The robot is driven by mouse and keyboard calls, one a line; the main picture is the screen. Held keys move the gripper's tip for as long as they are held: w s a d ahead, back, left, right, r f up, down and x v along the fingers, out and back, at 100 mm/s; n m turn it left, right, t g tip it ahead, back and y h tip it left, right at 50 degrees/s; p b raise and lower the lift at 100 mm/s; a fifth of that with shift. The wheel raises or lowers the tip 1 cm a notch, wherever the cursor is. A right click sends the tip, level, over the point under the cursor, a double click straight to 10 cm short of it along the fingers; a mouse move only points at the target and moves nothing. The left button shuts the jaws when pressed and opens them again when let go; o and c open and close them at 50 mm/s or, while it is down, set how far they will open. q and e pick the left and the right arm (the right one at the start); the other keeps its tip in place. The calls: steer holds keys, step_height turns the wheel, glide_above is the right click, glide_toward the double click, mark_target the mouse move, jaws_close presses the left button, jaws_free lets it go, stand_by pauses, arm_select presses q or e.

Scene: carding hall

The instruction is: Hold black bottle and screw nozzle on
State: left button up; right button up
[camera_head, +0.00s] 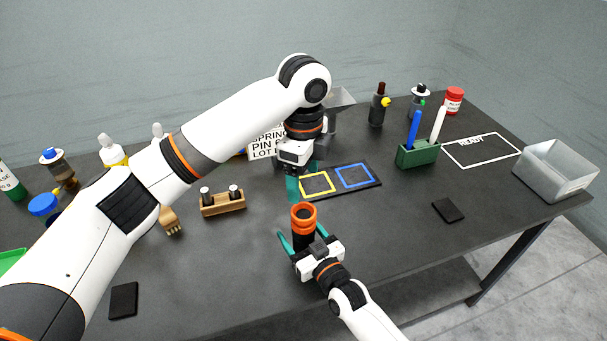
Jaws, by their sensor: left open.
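A black bottle (303,239) with a wide orange rim stands upright near the front middle of the table. My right gripper (302,236) reaches in from the front right with a teal finger on each side of it. I cannot tell whether these fingers touch the bottle. My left gripper (292,188) is open, with its teal fingers pointing down beyond the bottle, next to the left end of a black mat (373,186) with yellow and blue frames. I see nothing between its fingers. I cannot make out a loose nozzle.
A wooden block (222,204) with two small cylinders and a wooden brush (171,220) lie to the left. A green pen holder (417,155), a grey bin (556,172) and a black pad (448,210) are to the right. Bottles line the back. The right front is clear.

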arm_select(q)
steer(key=shift+f+b, duration=0.6)
arm_select(e)
steer(key=v, duration=1)
steer(key=shift+s+d+f, duration=0.15)
steer(key=shift+s+d, duration=0.45)
steer(key=shift+s, duration=0.2)
arm_select(q)
steer(key=shift+f, duration=0.1)
